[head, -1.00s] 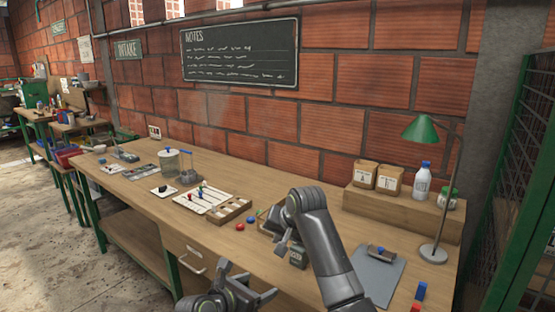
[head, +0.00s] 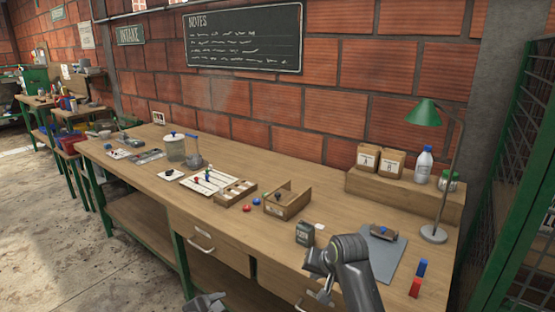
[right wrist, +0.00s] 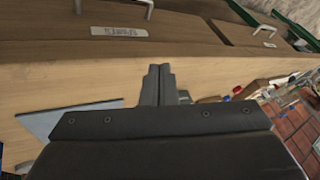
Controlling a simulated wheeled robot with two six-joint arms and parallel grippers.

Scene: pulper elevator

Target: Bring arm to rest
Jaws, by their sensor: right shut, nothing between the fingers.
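My right gripper (head: 322,289) is low at the front edge of the workbench (head: 330,215), in front of the drawers. No object shows in either gripper.
A small dark device (head: 305,233) stands just beyond my right gripper. An open wooden box (head: 288,205) and a white board (head: 207,181) lie further back.

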